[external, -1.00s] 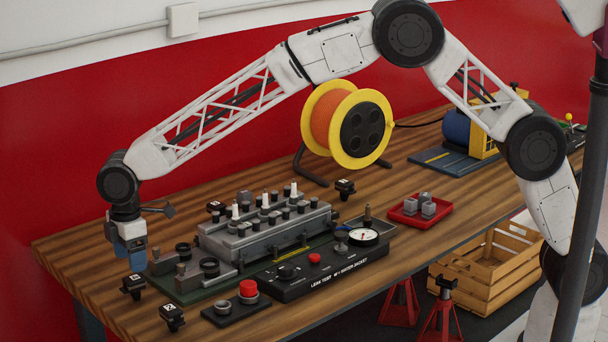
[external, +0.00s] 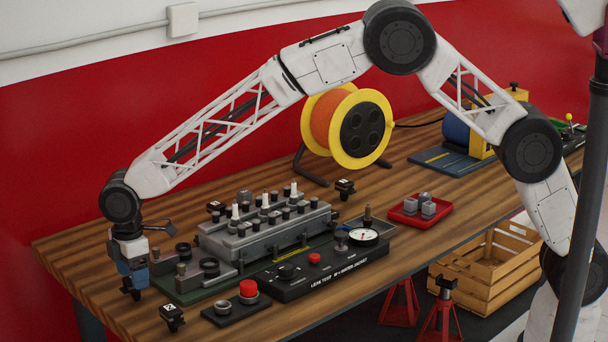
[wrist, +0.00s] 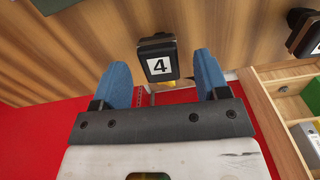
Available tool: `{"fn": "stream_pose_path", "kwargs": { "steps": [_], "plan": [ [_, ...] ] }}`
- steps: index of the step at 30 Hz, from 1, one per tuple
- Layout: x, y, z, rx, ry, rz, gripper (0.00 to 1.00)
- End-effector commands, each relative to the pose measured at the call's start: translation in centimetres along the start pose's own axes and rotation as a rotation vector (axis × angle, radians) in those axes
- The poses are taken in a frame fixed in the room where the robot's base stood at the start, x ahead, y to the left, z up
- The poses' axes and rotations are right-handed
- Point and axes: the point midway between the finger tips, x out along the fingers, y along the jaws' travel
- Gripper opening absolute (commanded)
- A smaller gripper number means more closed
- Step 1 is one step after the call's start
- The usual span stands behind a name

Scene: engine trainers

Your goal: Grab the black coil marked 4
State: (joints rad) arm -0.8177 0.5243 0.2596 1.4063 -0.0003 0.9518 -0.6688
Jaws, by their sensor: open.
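The black coil marked 4 (wrist: 158,60) stands on the wooden bench, with its white number label facing up in the wrist view. My gripper (wrist: 162,72) is open, with one blue finger on each side of the coil and a visible gap to both. In the external view my gripper (external: 133,278) is low over the near left end of the bench, and the coil (external: 131,292) shows only partly beneath it. Whether the fingers reach down beside the coil's body is hard to tell.
Another black coil (external: 172,318) stands close by to the right, near the bench's front edge. A button box with a red button (external: 248,289) and a grey engine block (external: 262,232) lie further right. The bench's left edge is close to my gripper.

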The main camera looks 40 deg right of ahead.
Motion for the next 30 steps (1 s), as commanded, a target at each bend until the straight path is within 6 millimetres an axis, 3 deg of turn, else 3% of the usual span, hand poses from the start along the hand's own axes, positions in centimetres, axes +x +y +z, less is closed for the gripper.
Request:
{"fn": "stream_pose_path", "kwargs": {
  "steps": [10, 28, 30],
  "plan": [
    [3.4, 0.0, -0.1, 0.000, 0.001, 0.001, 0.68],
    [3.6, 0.0, -0.1, 0.000, 0.001, 0.000, 0.68],
    [3.6, 0.0, -0.1, 0.000, 0.001, 0.000, 0.57]
  ]
}}
